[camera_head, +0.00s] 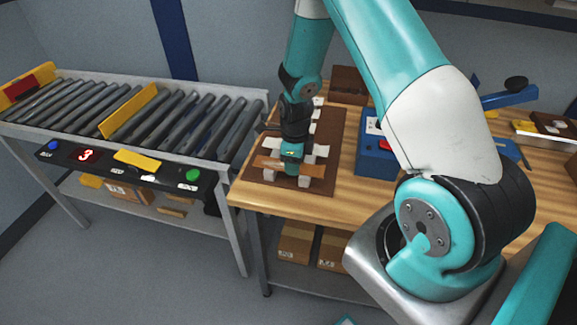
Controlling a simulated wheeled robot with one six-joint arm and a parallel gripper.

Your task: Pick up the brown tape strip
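An orange-brown strip (312,170), which looks like the brown tape strip, lies across the lower end of my arm over the dark brown mat (330,125). Its ends stick out left and right of my gripper (288,170). My gripper points down at the front of the mat, right at the strip. The fingers are too small and too hidden to show whether they are open or closed on it. Small white blocks (322,150) stand on the mat around the strip.
The mat lies on a wooden workbench (340,205). A roller conveyor (150,115) with a control panel stands left. My arm hides part of the bench.

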